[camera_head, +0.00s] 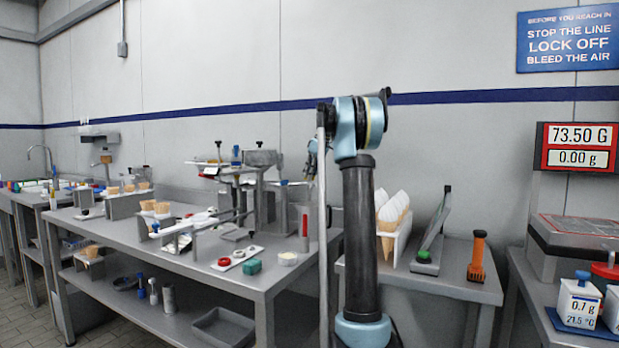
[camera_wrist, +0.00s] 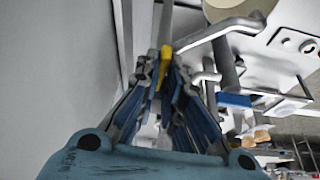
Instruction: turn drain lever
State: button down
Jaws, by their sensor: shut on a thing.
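In the wrist view my gripper (camera_wrist: 163,66) points away from the camera, its fingers close together at the tips. They are shut on a narrow yellow handle (camera_wrist: 165,60), which looks like the lever. A thin grey rod continues beyond it. The fingers hide its lower part, so I cannot see how far it is turned. In the head view my arm stands in front of the wall, and the gripper end is mostly hidden behind it. The lever cannot be made out there.
Right of the fingers in the wrist view are a white panel with bent pipes (camera_wrist: 207,78) and a blue block (camera_wrist: 234,99). A grey wall (camera_wrist: 50,70) lies left. In the head view a workbench (camera_head: 190,268) with fixtures and cones stands left, and an orange-handled tool (camera_head: 478,255) right.

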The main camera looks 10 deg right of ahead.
jog(key=shift+w+d+n, duration=0.1)
jog(key=shift+n, duration=0.5)
jog(key=c, duration=1.7)
grip_release()
jog(key=shift+r, duration=0.1)
jog(key=v, duration=1.1)
jog(key=shift+d+r, duration=0.25)
jog(key=shift+r, duration=0.05)
